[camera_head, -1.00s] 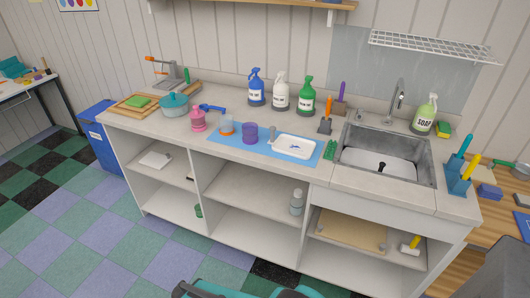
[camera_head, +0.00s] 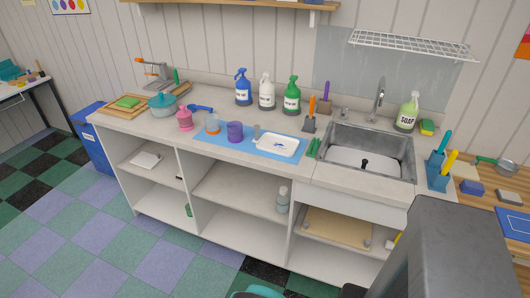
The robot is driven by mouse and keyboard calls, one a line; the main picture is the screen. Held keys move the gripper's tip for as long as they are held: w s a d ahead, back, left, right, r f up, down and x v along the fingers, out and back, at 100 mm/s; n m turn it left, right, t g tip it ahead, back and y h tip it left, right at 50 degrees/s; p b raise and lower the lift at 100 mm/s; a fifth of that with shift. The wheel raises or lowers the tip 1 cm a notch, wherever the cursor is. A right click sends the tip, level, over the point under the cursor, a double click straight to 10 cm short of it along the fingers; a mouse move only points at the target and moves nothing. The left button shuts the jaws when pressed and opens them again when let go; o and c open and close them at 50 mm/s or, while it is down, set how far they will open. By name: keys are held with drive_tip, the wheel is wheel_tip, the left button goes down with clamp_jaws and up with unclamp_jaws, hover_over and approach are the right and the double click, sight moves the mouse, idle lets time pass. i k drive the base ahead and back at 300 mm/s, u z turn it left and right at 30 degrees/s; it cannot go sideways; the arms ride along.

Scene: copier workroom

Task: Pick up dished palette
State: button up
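A white, shallow, rounded tray with a blue mark in it, which looks like the dished palette (camera_head: 290,152), lies on the blue mat (camera_head: 210,147) on the counter, left of the sink. Nothing covers it. A small grey upright object (camera_head: 256,132) stands at its left end; I cannot tell if they touch. My gripper is not in view. A large dark grey part at the lower right looks like my own arm.
A purple cup (camera_head: 235,132) and an orange-based clear cup (camera_head: 212,126) stand left on the mat. Spray bottles (camera_head: 267,91) stand behind. A green brush (camera_head: 314,147) lies between mat and sink (camera_head: 367,150). The counter's front edge (camera_head: 240,158) is clear.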

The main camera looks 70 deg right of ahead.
sight(279, 145)
drive_tip(key=u, duration=0.3)
drive_tip(key=k, duration=1.65)
drive_tip(key=z, duration=0.95)
drive_tip(key=i, duration=0.45)
drive_tip(key=u, duration=0.25)
